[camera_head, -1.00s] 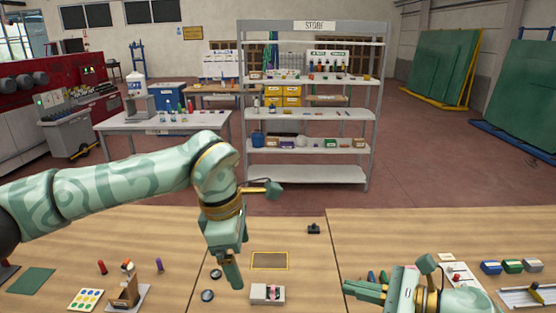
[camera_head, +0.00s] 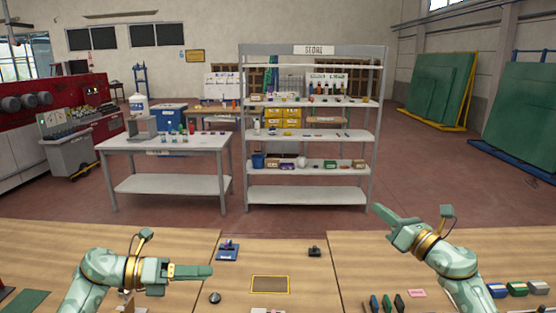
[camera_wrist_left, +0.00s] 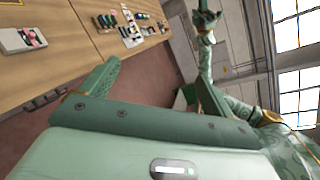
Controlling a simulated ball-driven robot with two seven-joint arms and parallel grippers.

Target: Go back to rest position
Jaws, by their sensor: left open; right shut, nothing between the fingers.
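My left gripper (camera_head: 208,271) is above the wooden table at the lower left of the head view, pointing right. In the left wrist view (camera_wrist_left: 155,75) its two fingers stand apart with nothing between them. My right gripper (camera_head: 380,209) is raised at the right of the head view, pointing up and left, shut and empty. It is beyond the far edge of the table in the picture, clear of objects. Part of my right arm (camera_wrist_left: 204,60) also shows in the left wrist view.
A grey shelf (camera_head: 310,195) stands beyond open floor.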

